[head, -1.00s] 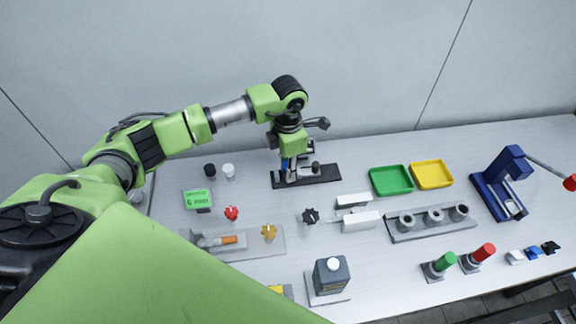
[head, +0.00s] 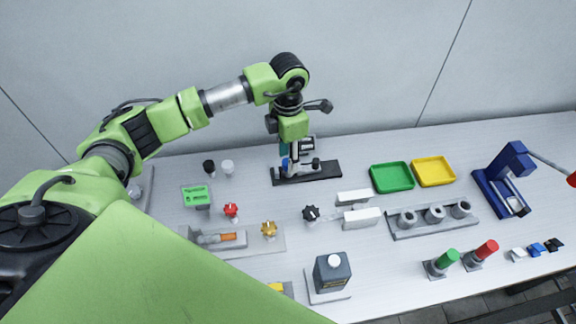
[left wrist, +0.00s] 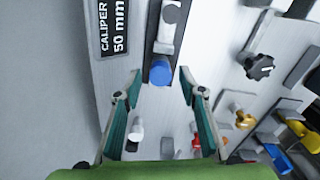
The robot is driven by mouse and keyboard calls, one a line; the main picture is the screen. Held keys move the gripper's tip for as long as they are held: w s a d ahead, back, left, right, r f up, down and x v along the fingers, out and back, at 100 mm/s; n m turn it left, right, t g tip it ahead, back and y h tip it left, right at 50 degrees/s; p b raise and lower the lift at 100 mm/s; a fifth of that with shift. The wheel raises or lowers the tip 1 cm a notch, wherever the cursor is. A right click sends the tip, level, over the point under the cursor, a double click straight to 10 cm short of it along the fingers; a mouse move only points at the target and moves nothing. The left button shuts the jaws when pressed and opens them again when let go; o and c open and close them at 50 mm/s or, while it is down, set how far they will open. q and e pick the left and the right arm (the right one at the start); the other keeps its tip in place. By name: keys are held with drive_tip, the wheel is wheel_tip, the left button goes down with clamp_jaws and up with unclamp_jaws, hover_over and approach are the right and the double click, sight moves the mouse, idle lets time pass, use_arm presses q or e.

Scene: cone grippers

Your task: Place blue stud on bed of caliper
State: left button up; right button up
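The caliper (head: 325,172) has a dark base and lies near the back of the table. The blue stud (head: 286,164) stands at the left end of the caliper, under my left gripper (head: 291,150). In the left wrist view the stud (left wrist: 160,72) shows its round blue top at the end of the caliper's grey bar (left wrist: 166,32). My left gripper's teal fingers (left wrist: 160,80) are spread, one on each side of the stud, with clear gaps. Whether the stud sits fully on the bed cannot be told. My right gripper is not in view.
Green (head: 391,177) and yellow (head: 433,171) trays lie to the right of the caliper. A grey rack (head: 431,228) with several collars is in front of them. A black knob (head: 311,213) and white blocks (head: 361,219) stand in front of the caliper.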

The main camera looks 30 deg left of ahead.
use_arm(q)
wheel_tip(320, 180, up, 8)
drive_tip(key=b, duration=0.2)
